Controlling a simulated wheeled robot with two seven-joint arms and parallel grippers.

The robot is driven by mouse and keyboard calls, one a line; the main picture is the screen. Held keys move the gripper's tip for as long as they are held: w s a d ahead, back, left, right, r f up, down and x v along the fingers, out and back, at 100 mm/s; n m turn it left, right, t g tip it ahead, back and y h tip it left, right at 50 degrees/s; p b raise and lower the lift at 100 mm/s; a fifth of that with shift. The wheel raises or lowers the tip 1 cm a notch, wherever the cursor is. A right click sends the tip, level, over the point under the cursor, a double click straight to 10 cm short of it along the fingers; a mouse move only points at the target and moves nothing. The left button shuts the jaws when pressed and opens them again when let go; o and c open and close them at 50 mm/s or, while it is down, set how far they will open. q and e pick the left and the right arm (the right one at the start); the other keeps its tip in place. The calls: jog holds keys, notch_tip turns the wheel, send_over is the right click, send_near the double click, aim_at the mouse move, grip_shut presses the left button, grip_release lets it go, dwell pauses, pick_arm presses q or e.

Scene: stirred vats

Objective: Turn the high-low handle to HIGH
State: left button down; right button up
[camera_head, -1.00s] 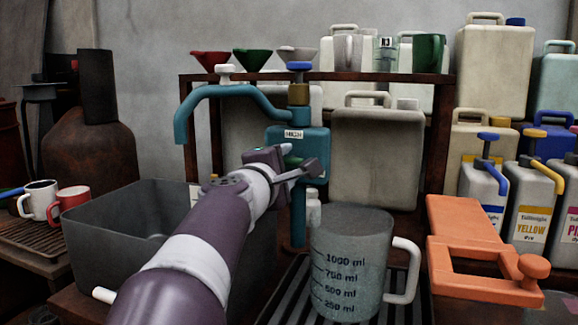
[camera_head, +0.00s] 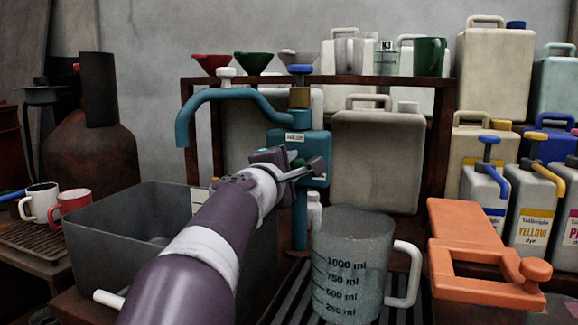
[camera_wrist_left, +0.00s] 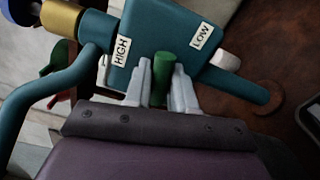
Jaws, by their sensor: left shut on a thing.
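The teal pump (camera_head: 310,143) stands behind the measuring jug, with a HIGH label (camera_head: 295,138) on its block. In the left wrist view the HIGH label (camera_wrist_left: 122,50) is left of the green handle (camera_wrist_left: 162,72) and the LOW label (camera_wrist_left: 202,36) is right of it. My left gripper (camera_head: 298,168) is at the front of the pump block. In the wrist view its two pale fingers (camera_wrist_left: 160,85) are shut on the green handle, one on each side. The handle's base is partly hidden, and its exact setting is hard to tell. My right gripper is not in view.
A clear measuring jug (camera_head: 350,265) stands just below and right of the gripper. A grey bin (camera_head: 105,240) is to the left. An orange clamp-like piece (camera_head: 470,235) lies at the right. The pump's spout (camera_head: 215,95) reaches left above my arm.

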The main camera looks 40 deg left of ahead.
pick_arm(q)
jog(key=n, duration=0.4)
jog(key=n+p, duration=0.1)
jog(key=n, duration=0.3)
jog(key=shift+n, duration=0.3)
jog(key=n, duration=0.4)
jog(key=shift+n+p, duration=0.3)
jog(key=shift+p, duration=0.1)
jog(key=shift+n+p, duration=0.5)
jog(key=shift+n, duration=1.7)
jog(key=c, duration=0.9)
grip_release()
jog(key=shift+c, duration=0.2)
